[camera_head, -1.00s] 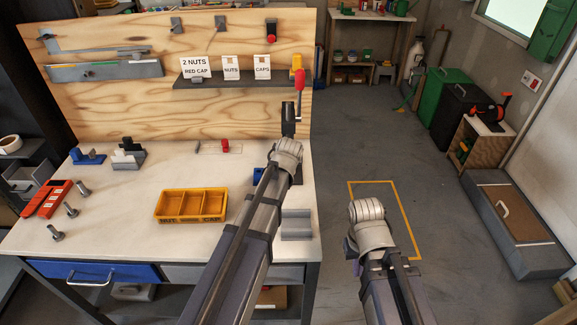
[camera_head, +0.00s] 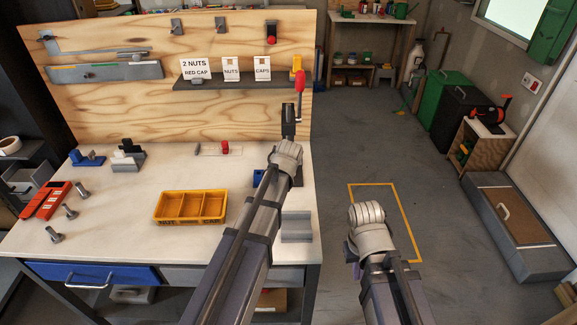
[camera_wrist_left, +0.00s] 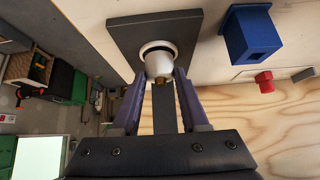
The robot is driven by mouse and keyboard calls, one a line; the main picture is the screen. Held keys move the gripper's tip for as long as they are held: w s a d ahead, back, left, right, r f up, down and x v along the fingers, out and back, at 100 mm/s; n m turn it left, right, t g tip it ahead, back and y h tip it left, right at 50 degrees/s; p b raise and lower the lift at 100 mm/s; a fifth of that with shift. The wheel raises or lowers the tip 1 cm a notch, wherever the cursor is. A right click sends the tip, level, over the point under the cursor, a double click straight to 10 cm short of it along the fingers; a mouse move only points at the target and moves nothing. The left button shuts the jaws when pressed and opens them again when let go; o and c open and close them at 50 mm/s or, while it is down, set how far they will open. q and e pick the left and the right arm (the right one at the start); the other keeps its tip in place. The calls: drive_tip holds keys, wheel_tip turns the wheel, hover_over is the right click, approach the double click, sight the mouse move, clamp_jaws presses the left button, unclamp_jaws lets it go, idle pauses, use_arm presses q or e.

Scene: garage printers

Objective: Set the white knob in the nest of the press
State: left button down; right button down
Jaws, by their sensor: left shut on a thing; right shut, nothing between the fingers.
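The white knob (camera_wrist_left: 160,64), with a brass end, is between the fingers of my left gripper (camera_wrist_left: 158,84) in the left wrist view. My left gripper is shut on it. The knob stands at the round, pale-rimmed nest (camera_wrist_left: 146,47) on the dark plate of the press (camera_wrist_left: 126,33); I cannot tell whether it is fully seated. In the head view the press (camera_head: 289,122), with a red-handled lever, stands at the bench's right end, and my left wrist hides the knob and nest. My right gripper (camera_head: 351,250) is shut and empty, right of the bench, mostly hidden by its wrist.
A yellow divided tray (camera_head: 190,219) sits mid-bench. A grey block (camera_head: 296,227) lies at the right edge. A blue block (camera_wrist_left: 250,35) and a red part (camera_wrist_left: 264,82) are near the press.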

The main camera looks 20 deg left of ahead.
use_arm(q)
drive_tip(key=shift+f+b, duration=0.45)
drive_tip(key=shift+b, duration=0.05)
idle(0.8)
drive_tip(key=shift+c, duration=1.7)
unclamp_jaws()
drive_tip(key=shift+r, duration=0.1)
drive_tip(key=p+v, duration=0.6)
drive_tip(key=v, duration=0.1)
drive_tip(key=shift+s+r, duration=0.25)
drive_tip(key=shift+s, duration=0.05)
drive_tip(key=shift+d, duration=0.1)
drive_tip(key=shift+f, duration=0.1)
